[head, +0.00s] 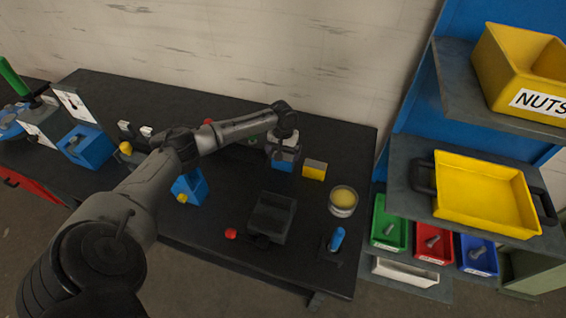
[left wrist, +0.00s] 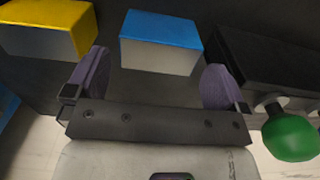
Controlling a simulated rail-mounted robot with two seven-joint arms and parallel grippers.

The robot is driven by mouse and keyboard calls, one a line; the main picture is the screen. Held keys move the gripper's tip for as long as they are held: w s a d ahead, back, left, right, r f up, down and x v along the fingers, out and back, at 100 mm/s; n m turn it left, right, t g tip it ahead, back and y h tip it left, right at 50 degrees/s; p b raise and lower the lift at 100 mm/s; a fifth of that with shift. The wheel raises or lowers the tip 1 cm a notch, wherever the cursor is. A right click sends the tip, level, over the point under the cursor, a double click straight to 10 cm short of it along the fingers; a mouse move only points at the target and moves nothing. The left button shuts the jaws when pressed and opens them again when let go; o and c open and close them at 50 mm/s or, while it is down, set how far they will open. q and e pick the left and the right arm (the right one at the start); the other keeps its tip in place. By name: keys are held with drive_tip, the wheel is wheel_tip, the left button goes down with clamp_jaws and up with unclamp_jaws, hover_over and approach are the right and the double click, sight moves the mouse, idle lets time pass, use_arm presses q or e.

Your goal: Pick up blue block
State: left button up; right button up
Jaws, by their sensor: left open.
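The blue block (head: 284,163) sits on the black table, with my left gripper (head: 283,147) right above or behind it and hiding part of it. In the left wrist view, the blue block (left wrist: 160,43) has a blue top and pale grey side. My left gripper (left wrist: 156,72) is open there, with one purple finger towards each side of the block and gaps between. The block lies at and beyond the fingertips, and I see no contact. My right gripper is in neither view.
A yellow block (head: 314,170) stands just right of the blue block; it also shows in the left wrist view (left wrist: 48,28). A green knob (left wrist: 292,136) on a dark fixture is close to the other finger. A round yellow-topped tin (head: 343,200) and a dark box (head: 271,217) stand nearer.

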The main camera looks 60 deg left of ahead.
use_arm(q)
drive_tip(key=shift+d+f+b, duration=0.1)
drive_tip(key=shift+f+b, duration=0.4)
drive_tip(key=shift+f, duration=2.15)
drive_tip(key=shift+c, duration=0.4)
drive_tip(key=shift+r, duration=0.15)
drive_tip(key=c, duration=1.5)
